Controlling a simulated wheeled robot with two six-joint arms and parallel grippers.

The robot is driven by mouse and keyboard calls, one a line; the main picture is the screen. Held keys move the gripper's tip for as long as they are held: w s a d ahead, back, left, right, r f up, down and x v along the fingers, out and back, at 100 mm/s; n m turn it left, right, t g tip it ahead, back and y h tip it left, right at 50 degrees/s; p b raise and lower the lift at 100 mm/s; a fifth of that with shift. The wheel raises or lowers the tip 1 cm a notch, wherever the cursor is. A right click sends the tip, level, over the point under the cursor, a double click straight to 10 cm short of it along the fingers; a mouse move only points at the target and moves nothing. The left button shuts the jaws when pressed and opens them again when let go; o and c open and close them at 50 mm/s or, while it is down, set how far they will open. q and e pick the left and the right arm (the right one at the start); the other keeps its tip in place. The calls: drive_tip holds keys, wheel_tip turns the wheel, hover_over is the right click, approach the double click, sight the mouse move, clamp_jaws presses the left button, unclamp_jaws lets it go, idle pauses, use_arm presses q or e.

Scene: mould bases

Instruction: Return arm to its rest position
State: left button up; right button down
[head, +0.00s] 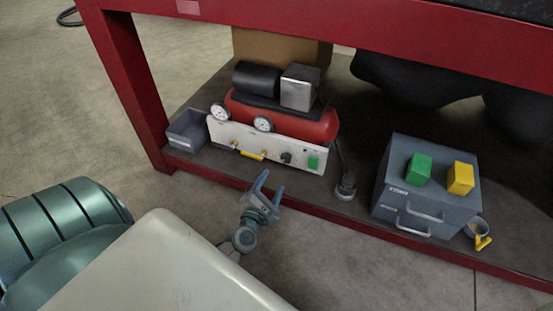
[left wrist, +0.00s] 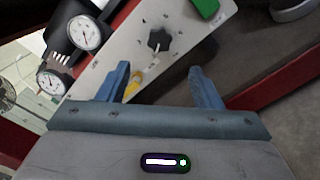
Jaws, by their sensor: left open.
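My left gripper (head: 266,187) is open and empty in front of the lower shelf of a red bench, near the shelf's front edge. In the left wrist view its two blue-grey fingers (left wrist: 157,82) stand apart with nothing held between them. Past the fingers is the white control panel (head: 262,148) of a red compressor (head: 285,119). The panel carries a black knob (left wrist: 159,39), a yellow lever (left wrist: 133,86) and a green switch (left wrist: 204,7). The gripper looks apart from the panel. My right gripper is not in view.
A grey bin (head: 187,131) stands left of the compressor. A grey drawer box (head: 410,205) with a green block (head: 418,169) and a yellow block (head: 460,178) on top stands at the right. The red bench leg (head: 137,90) is at the left. Bare floor lies in front of the shelf.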

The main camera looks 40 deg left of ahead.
use_arm(q)
drive_tip(key=shift+s+d, duration=0.15)
drive_tip(key=shift+s, duration=0.25)
